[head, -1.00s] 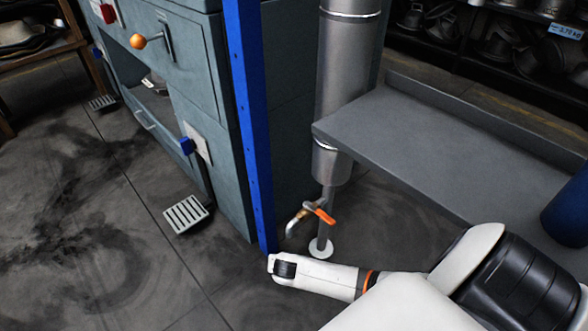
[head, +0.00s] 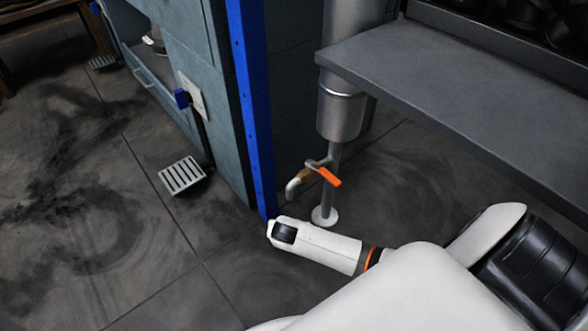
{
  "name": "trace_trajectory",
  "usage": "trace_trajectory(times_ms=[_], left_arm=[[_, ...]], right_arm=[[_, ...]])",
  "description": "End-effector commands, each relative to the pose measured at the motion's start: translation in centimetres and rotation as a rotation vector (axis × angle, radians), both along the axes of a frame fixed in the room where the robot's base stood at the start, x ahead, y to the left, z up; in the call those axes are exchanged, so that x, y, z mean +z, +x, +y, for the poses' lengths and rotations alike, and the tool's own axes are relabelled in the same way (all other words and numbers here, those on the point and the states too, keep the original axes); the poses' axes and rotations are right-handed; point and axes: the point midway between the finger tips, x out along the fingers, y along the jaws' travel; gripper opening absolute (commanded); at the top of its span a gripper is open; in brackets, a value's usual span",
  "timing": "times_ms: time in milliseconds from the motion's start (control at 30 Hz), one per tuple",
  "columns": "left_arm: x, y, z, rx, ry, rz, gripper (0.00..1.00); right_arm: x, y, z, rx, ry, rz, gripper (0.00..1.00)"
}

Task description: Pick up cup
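No cup shows in the head view. A white arm of mine with a black joint and an orange ring comes in from the lower right. Its rounded end lies near the bottom centre, in front of the floor by the foot of a blue post. I see no gripper fingers at that end. No left arm or left gripper is in view.
A blue-grey machine (head: 182,52) with a blue post (head: 248,100) stands at left centre. A floor grate or pedal (head: 182,176) lies before it. A metal cylinder (head: 342,112) with an orange-handled tap (head: 322,174) stands beside a grey bench (head: 450,75). Open floor (head: 70,230) lies left.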

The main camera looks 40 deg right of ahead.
Motion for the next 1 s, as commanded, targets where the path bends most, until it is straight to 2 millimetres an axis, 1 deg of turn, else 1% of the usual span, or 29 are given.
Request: trace_trajectory(times_ms=[33, 100, 333, 367, 600, 667, 1000], left_arm=[[-0.15, -0.33, -0.01, 0.0, 0.0, -0.011, 0.38], [0.03, -0.5, -0.02, 0.001, 0.0, -0.016, 0.38], [0.19, -0.51, -0.03, 0.001, 0.002, -0.015, 0.38], [0.18, -0.51, -0.04, 0.001, 0.002, -0.015, 0.38], [0.17, -0.5, -0.04, 0.001, 0.002, -0.015, 0.38], [0.18, -0.49, -0.05, 0.001, 0.002, -0.015, 0.38], [0.49, -0.52, -0.04, 0.0, 0.001, -0.018, 0.38]], right_arm=[[-0.36, 0.08, 0.07, 0.001, 0.001, -0.001, 0.77], [-0.35, 0.12, 0.09, 0.001, 0.001, -0.001, 0.77], [-0.22, 0.12, 0.09, 0.001, 0.0, 0.0, 0.77], [-0.22, 0.12, 0.09, 0.001, 0.0, 0.0, 0.74], [-0.23, 0.12, 0.08, 0.001, 0.0, 0.0, 0.35], [-0.21, 0.13, 0.08, 0.001, 0.0, -0.001, 0.27], [0.07, 0.09, 0.0, 0.001, -0.001, 0.0, 0.27]])
